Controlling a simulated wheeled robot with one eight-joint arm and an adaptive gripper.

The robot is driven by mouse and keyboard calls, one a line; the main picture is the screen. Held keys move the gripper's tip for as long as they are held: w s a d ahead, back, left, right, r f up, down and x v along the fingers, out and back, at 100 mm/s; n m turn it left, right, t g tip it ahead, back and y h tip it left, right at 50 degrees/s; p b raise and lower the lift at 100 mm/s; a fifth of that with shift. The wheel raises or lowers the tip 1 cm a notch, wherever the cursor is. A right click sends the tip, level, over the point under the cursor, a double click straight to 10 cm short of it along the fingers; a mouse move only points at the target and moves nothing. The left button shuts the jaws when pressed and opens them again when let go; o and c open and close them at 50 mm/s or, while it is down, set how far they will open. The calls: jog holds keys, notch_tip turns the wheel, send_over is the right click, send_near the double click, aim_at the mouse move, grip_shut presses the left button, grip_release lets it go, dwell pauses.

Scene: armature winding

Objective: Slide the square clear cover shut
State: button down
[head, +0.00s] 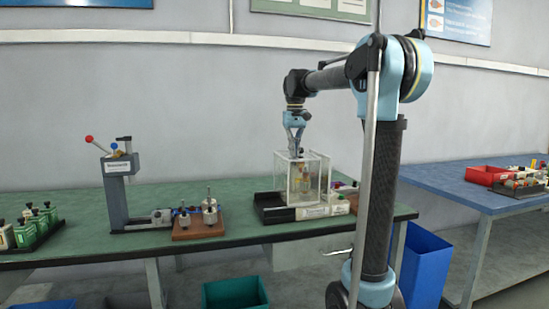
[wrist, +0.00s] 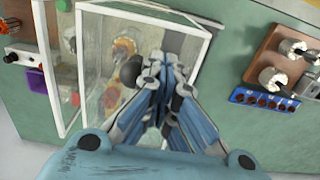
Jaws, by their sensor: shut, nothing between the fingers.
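The clear, square-sided cover (head: 318,184) has pale edges and stands on the green bench in the head view. In the wrist view the clear cover (wrist: 98,62) fills the upper left, with a dark round knob (wrist: 131,71) in front of it. Blurred orange and yellow parts show through the panels. My gripper (head: 295,150) points down at the cover's top in the head view. In the wrist view my gripper (wrist: 160,68) is shut and empty, its tips close beside the knob. I cannot tell whether they touch it, or how far the cover is open.
A dark tray (head: 266,208) lies under and left of the cover. Left of it are a brown wooden block with metal cylinders (head: 200,226) and a grey stand with coloured knobs (head: 117,190). A blue bench (head: 445,184) is at the right.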

aim_at(302, 149)
jog(key=shift+w+d, duration=0.25)
jog(key=shift+d, duration=0.55)
jog(key=shift+w+d, duration=0.2)
jog(key=shift+d, duration=0.6)
jog(key=shift+s+a+r, duration=0.1)
jog(key=shift+a+r, duration=0.05)
jog(key=shift+r, duration=0.75)
jog(key=shift+a+r, duration=0.15)
jog(key=shift+r, duration=0.75)
jog(key=shift+s+a+r, duration=0.1)
jog(key=shift+a+r, duration=0.2)
jog(key=shift+r, duration=0.7)
jog(key=shift+s+a+r, duration=0.1)
jog(key=shift+a+r, duration=0.15)
jog(key=shift+r, duration=0.7)
jog(key=s+d+f+m+t, duration=0.1)
jog(key=s+d+f, duration=0.3)
jog(key=s+f, duration=0.45)
jog(key=s+d+f, duration=0.4)
jog(key=s+f, duration=0.3)
jog(key=s, duration=0.3)
jog(key=s+d+f+m, duration=0.1)
jog(key=s+f, duration=0.7)
jog(key=f, duration=0.4)
jog(key=s+d+f+m+t, duration=0.1)
jog(key=s+d+f, duration=0.1)
jog(key=s+f, duration=0.6)
notch_tip(302, 149, down, 4)
jog(key=shift+s+r, duration=0.1)
jog(key=shift+s, duration=0.05)
